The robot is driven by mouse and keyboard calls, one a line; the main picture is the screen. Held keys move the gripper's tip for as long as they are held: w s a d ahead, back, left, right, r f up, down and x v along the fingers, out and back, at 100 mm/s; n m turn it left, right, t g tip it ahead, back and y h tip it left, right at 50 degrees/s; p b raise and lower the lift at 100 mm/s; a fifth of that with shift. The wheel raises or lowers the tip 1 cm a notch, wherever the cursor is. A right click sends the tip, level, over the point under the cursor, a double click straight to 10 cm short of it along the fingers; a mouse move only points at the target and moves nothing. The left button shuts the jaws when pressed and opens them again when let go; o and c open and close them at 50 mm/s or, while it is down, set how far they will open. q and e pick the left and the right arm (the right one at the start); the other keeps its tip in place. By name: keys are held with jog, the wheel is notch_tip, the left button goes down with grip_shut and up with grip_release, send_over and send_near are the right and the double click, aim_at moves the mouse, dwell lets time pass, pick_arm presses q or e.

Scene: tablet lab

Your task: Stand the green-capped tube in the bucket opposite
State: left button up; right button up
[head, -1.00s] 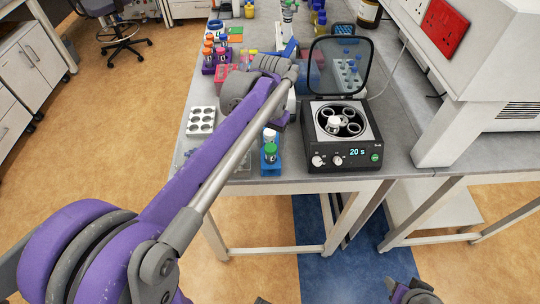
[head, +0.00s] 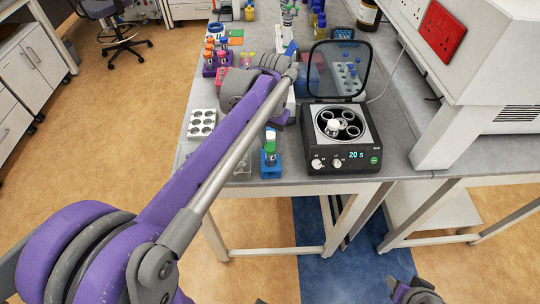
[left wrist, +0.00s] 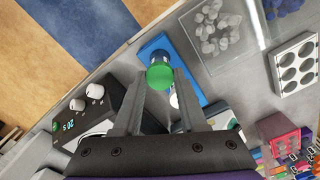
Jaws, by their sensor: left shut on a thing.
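The green-capped tube (head: 270,146) stands upright at the blue rack (head: 271,170) on the bench's front edge. In the left wrist view its green cap (left wrist: 160,76) lies between the fingertips of my left gripper (left wrist: 158,84), which is shut on the tube. Whether the tube's foot is clear of the rack I cannot tell. The centrifuge (head: 358,164) stands open to the right of the rack. Its rotor holds a white-capped tube (head: 333,127) in the front-left bucket; the back-right bucket (head: 347,116) looks empty. My right gripper (head: 415,292) shows only partly at the bottom edge, its jaws unclear.
The raised centrifuge lid (head: 337,70) stands at the rotor's back. A white well block (head: 202,123) lies left of the rack. A tube rack with orange caps (head: 216,60) stands farther back. A large white machine (head: 490,80) fills the right side.

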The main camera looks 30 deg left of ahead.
pick_arm(q)
jog(key=shift+w+r+p, duration=0.1)
jog(key=shift+r+p, duration=1.3)
jog(key=shift+r, duration=1.55)
pick_arm(e)
jog(key=r, duration=0.1)
jog(key=w+r, duration=0.1)
jog(key=r, duration=0.1)
jog(key=w+r, duration=0.1)
jog(key=shift+r, duration=0.25)
jog(key=shift+s, duration=0.1)
pick_arm(q)
notch_tip(320, 180, up, 7)
jog(key=p, duration=0.2)
jog(key=w+d, duration=0.7)
jog(key=w, duration=0.5)
jog(key=w+d, duration=0.7)
jog(key=w, duration=0.5)
jog(key=shift+w+f, duration=0.25)
pick_arm(e)
jog(key=shift+t, duration=0.5)
jog(key=w+r, duration=0.1)
jog(key=r, duration=0.1)
jog(key=w+r, duration=0.1)
jog(key=shift+w+r, duration=0.15)
jog(key=shift+r, duration=0.2)
